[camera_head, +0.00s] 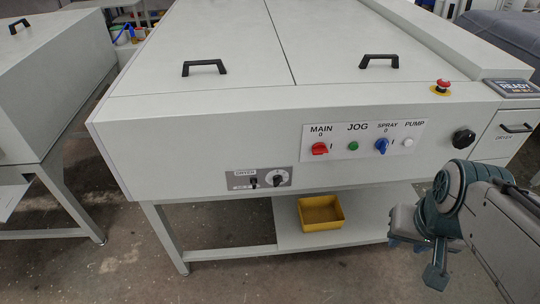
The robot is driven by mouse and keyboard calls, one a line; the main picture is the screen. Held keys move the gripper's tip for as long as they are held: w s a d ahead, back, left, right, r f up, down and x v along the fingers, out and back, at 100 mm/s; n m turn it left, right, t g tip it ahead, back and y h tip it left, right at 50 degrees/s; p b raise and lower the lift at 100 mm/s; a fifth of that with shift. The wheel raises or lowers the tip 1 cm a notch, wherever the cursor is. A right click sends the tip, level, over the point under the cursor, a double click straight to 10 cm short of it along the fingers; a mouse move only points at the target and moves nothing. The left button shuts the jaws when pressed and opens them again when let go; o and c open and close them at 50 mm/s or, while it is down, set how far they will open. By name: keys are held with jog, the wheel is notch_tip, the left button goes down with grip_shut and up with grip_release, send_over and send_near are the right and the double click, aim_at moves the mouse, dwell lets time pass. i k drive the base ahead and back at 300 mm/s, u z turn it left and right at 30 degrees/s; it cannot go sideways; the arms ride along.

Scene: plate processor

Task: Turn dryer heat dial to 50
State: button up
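The dryer panel (235,179) is a small grey plate low on the left of the machine's front face. Its heat dial (277,180) is a small dark knob on a pale round scale at the panel's right side. The scale's numbers and the exact pointer angle are too small to read. A small dark switch (254,183) sits just left of the dial. My gripper (424,262) hangs at the lower right, below and well to the right of the dial, apart from the machine's front panel. Whether its fingers are open is unclear; I see nothing held.
A white panel (338,131) carries a red MAIN switch, a green JOG button, a blue SPRAY switch and a white PUMP button. A black knob (464,138) and a red emergency button (442,86) are to the right. A yellow bin (321,214) stands on the lower shelf.

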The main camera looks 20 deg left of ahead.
aim_at(278, 180)
jog(key=z, duration=2.25)
jog(key=k, duration=0.9)
jog(key=u, duration=1.85)
